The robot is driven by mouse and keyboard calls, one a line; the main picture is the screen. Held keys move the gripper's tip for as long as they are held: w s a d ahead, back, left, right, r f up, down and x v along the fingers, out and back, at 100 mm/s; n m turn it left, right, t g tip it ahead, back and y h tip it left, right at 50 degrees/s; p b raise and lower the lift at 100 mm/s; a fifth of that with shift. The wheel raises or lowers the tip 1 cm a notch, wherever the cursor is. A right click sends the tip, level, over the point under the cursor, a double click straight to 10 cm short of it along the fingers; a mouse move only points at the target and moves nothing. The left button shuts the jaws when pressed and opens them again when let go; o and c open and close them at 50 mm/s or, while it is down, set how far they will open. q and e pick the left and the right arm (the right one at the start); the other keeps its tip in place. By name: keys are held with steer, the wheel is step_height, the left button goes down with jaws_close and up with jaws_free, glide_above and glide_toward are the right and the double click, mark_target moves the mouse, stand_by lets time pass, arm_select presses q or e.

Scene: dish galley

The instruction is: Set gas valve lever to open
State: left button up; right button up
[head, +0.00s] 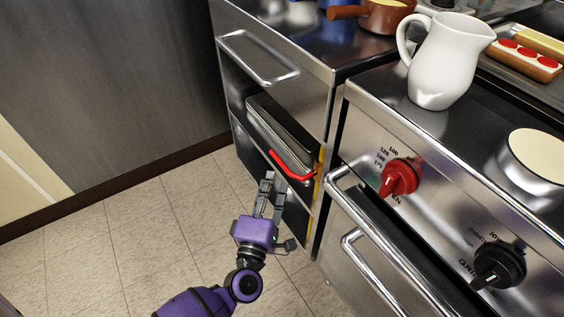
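A red lever (291,167), a bent bar, shows in the head view at the right end of the open lower bay of the steel counter. Its right end meets a yellow upright strip (318,172), which looks like a pipe and is partly hidden by the counter's edge. My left gripper (274,181), with a purple palm and grey fingers, is just below and left of the lever. Its fingers point up toward the bay with a gap between them, and nothing shows in it. I cannot tell whether a fingertip touches the lever. My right gripper is out of view.
Grey trays (279,135) lie in the bay behind the lever. A drawer handle (258,62) juts out above, and the oven's bar handle (372,232) at right. A white pitcher (442,62) stands on the stove, above a red knob (398,178). The tiled floor (130,225) at left is clear.

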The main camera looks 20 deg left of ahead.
mark_target(277, 158)
arm_select(q)
steer(key=shift+n, duration=0.3)
steer(key=w, duration=0.2)
steer(key=w+a, duration=0.1)
steer(key=w, duration=0.2)
steer(key=w+r, duration=0.1)
steer(key=w, duration=0.2)
steer(key=shift+w+a+b, duration=0.15)
steer(key=shift+b, duration=0.25)
jaws_close()
